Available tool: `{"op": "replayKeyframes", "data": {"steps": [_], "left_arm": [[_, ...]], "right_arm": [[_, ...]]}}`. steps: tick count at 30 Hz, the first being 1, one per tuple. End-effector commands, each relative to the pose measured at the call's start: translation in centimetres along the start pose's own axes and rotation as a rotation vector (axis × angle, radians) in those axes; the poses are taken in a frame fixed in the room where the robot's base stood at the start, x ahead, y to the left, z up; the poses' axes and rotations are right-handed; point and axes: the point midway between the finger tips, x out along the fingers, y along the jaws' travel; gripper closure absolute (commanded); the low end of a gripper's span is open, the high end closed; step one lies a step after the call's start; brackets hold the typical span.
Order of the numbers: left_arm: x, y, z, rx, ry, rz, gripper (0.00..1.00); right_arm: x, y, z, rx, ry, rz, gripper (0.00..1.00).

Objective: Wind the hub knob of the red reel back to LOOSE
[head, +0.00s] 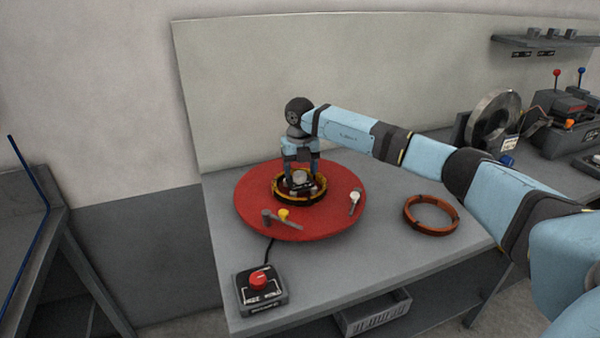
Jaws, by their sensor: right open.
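The red reel (338,222) lies flat on the grey workbench in the head view. A yellow-and-black ring (287,201) sits around its hub. The hub knob (300,178) shows as a small grey round part in the middle, partly hidden by my gripper. My right gripper (302,177) points down over the hub, its open fingers at either side of the knob. I cannot tell whether the fingers touch it. The LOOSE marking cannot be read. My left gripper is not in view.
On the reel are a yellow knob (284,214) by a dark bar and a white-topped lever (355,196). A copper coil (431,215) lies to the right. A control box with a red button (259,280) stands at the front left. Machines (560,125) stand at the back right.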

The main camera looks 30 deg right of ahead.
Motion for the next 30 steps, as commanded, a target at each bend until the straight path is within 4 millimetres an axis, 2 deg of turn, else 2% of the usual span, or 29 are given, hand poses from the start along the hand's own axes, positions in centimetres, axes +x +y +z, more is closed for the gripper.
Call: {"op": "replayKeyframes", "data": {"steps": [4,13,14,18,20,30], "left_arm": [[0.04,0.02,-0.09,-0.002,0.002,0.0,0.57],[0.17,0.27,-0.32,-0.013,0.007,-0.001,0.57],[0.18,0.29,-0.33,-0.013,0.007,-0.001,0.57],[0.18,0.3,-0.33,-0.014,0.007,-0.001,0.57],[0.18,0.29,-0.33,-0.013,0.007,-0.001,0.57],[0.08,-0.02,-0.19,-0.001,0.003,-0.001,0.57]], "right_arm": [[1.08,0.03,-0.02,-0.001,0.0,0.0,0.35],[1.29,0.05,-0.02,-0.001,-0.001,0.0,0.35],[1.29,0.05,-0.02,-0.001,0.0,0.0,0.4],[1.28,0.05,-0.02,-0.001,0.0,0.001,0.72],[1.28,0.05,-0.02,-0.001,0.0,0.0,0.84],[1.25,0.01,-0.02,-0.04,0.0,0.0,0.84]]}}
